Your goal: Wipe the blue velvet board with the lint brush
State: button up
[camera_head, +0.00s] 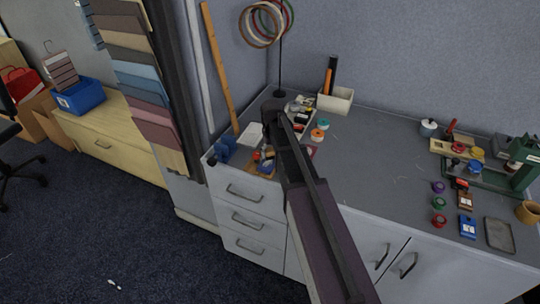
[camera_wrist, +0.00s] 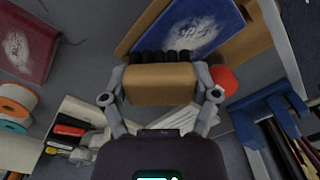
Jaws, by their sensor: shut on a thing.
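The lint brush (camera_wrist: 160,84) has a tan wooden block and a row of dark bristles along its far edge. In the wrist view my gripper (camera_wrist: 162,97) is shut on the block, one finger at each end. The blue velvet board (camera_wrist: 188,22) lies just beyond the bristles, with a patch of whitish lint on it. Whether the bristles touch the board I cannot tell. In the head view my gripper (camera_head: 273,112) is over the left end of the grey table, and my arm hides much of the area beneath it.
A dark red board (camera_wrist: 22,42) with whitish lint lies at the left of the wrist view. Orange and teal spools (camera_wrist: 14,104), a red round thing (camera_wrist: 224,79) and a blue holder (camera_wrist: 268,108) stand close by. The middle of the grey tabletop (camera_head: 375,150) is clear.

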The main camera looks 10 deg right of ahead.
aim_at(264, 168)
jog(key=shift+w+d+r, duration=0.1)
jog(key=shift+w+d, duration=0.05)
jog(key=shift+w, duration=0.05)
dwell(0.3)
dwell(0.3)
jog(key=shift+s+a+f, duration=0.1)
jog(key=shift+s+a, duration=0.45)
jog(key=shift+s, duration=0.2)
jog(key=shift+s+a+f, duration=0.1)
jog(key=shift+s+a, duration=0.45)
jog(key=shift+s, duration=0.2)
jog(key=shift+s+a+r, duration=0.1)
jog(key=shift+s+a, duration=0.95)
jog(key=shift+s, duration=0.3)
jog(key=shift+r, duration=0.1)
jog(key=shift+r+p, duration=2.9)
jog(key=shift+p, duration=0.15)
jog(key=shift+r, duration=0.15)
